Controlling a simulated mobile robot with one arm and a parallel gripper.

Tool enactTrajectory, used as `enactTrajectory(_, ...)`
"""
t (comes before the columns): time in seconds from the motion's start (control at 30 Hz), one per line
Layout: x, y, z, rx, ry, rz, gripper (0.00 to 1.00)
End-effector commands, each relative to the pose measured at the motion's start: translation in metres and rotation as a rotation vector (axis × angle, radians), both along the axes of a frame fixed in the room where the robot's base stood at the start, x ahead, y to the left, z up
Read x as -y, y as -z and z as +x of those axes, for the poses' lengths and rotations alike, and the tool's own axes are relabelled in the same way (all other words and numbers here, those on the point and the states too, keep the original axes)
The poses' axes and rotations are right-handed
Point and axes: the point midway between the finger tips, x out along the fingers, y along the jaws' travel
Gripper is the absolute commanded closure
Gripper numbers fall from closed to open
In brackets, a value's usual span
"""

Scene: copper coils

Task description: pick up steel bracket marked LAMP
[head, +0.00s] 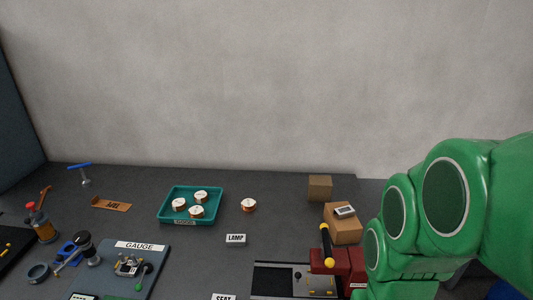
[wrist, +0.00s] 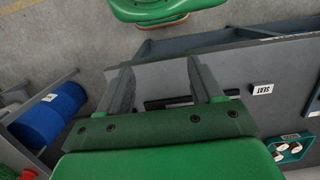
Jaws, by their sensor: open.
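A small pale block with a white face reading LAMP (head: 236,239) sits on the dark grey table (head: 150,230), in front of and right of the teal tray, in the head view. I cannot make out its bracket shape at this size. A white piece cut by the right edge of the wrist view is too small to identify. My gripper (wrist: 160,66) shows in the wrist view, with its two grey fingers apart and nothing between them. It is not over the LAMP piece. The head view shows my green arm at the right, but not the gripper.
A teal tray (head: 163,216) holds copper coils, and one coil (head: 248,205) lies beside it. A SEAT label (wrist: 262,89) is at the table's near side. A red fixture with a yellow-tipped lever (head: 327,245) and cardboard boxes (head: 343,229) stand right. A GAUGE board (head: 150,256) is left.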

Motion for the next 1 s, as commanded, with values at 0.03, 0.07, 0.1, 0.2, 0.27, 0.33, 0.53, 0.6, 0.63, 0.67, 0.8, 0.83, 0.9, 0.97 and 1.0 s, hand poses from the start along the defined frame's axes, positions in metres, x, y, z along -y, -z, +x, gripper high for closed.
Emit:
enactTrajectory(0.03,-0.003,0.001,0.003,-0.005,0.004,0.008,0.34)
enactTrajectory(0.07,-0.005,0.001,0.005,-0.009,0.009,0.015,0.34)
enactTrajectory(0.1,-0.009,0.002,0.009,-0.015,0.016,0.026,0.34)
enactTrajectory(0.2,-0.022,0.003,0.023,-0.032,0.043,0.063,0.34)
enactTrajectory(0.27,-0.031,0.004,0.032,-0.046,0.062,0.090,0.34)
enactTrajectory(0.33,-0.041,0.005,0.043,-0.062,0.087,0.121,0.34)
enactTrajectory(0.53,-0.070,0.010,0.073,-0.115,0.163,0.205,0.34)
enactTrajectory(0.6,-0.080,0.012,0.084,-0.135,0.192,0.234,0.34)
enactTrajectory(0.63,-0.084,0.013,0.089,-0.143,0.204,0.247,0.34)
enactTrajectory(0.67,-0.088,0.013,0.094,-0.151,0.216,0.258,0.34)
enactTrajectory(0.8,-0.107,0.018,0.116,-0.195,0.280,0.314,0.34)
enactTrajectory(0.83,-0.111,0.019,0.121,-0.204,0.293,0.325,0.34)
enactTrajectory(0.9,-0.120,0.022,0.132,-0.226,0.326,0.351,0.34)
enactTrajectory(0.97,-0.127,0.024,0.142,-0.247,0.355,0.374,0.34)
enactTrajectory(1.0,-0.132,0.026,0.149,-0.259,0.373,0.389,0.34)
